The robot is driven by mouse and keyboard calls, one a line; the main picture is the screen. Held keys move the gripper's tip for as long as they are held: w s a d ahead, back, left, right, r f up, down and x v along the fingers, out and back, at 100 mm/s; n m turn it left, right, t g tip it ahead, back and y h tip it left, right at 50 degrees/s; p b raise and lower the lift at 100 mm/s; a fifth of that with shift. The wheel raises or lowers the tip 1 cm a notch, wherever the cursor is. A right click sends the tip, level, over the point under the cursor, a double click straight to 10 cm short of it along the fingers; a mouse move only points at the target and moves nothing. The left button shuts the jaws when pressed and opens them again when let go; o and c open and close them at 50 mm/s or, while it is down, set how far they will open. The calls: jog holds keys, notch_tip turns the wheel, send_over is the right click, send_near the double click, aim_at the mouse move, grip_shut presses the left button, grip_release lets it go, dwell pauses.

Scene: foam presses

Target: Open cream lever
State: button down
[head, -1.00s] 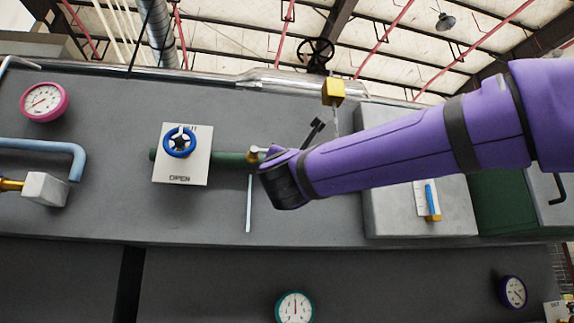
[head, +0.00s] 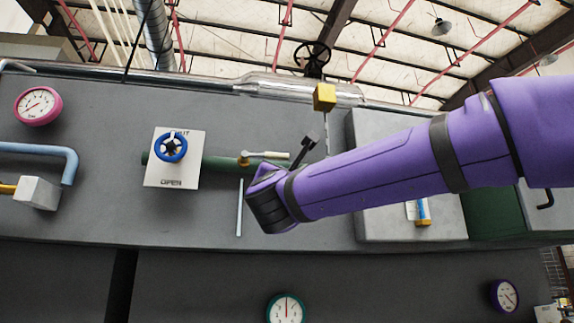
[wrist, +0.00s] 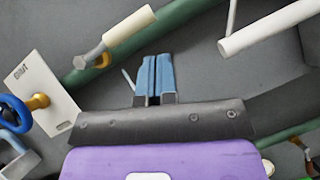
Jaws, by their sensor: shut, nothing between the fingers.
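The cream lever (head: 268,154) is a pale handle on a brass valve fitting on the green pipe. In the head view it points right, roughly along the pipe. In the wrist view the cream lever (wrist: 128,29) slants up and right from its grey metal pivot, with its whole grip in sight. My gripper (wrist: 155,58) has blue fingers closed together, empty, below and right of the lever and apart from it. In the head view my purple arm reaches in from the right and hides the fingers.
A white plate (head: 192,140) marked OPEN with a blue handwheel (head: 171,147) is left of the lever. A light-blue rod (head: 239,207) hangs below it. A yellow block (head: 325,97) is above right. A white bar (wrist: 270,28) stands out at upper right in the wrist view.

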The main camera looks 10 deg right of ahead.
jog(key=d+f+v, duration=0.1)
jog(key=d+v, duration=0.1)
jog(key=v, duration=0.8)
jog(key=shift+f, duration=0.15)
jog(key=shift+s+a, duration=0.1)
jog(key=s+d+f+m+g+h, duration=0.2)
jog(key=s+d+f+m+g, duration=0.1)
jog(key=d+f+m+g, duration=0.6)
jog(key=s+d+f+m+g+h, duration=0.1)
jog(key=s+d+f+m+g, duration=0.4)
jog(key=d+f, duration=0.55)
jog(key=s+f+m+g+y, duration=0.2)
jog(key=s+f+m+y, duration=0.2)
jog(key=f+m, duration=0.3)
jog(key=s+a+f+m+g+y, duration=0.1)
jog(key=s+f+m+g+y, duration=0.1)
jog(key=s+f+m+y, duration=0.3)
notch_tip(320, 180, down, 5)
jog(key=shift+s+a+r+m, duration=0.15)
jog(key=shift+s+a+m, duration=0.15)
jog(key=shift+m, duration=0.8)
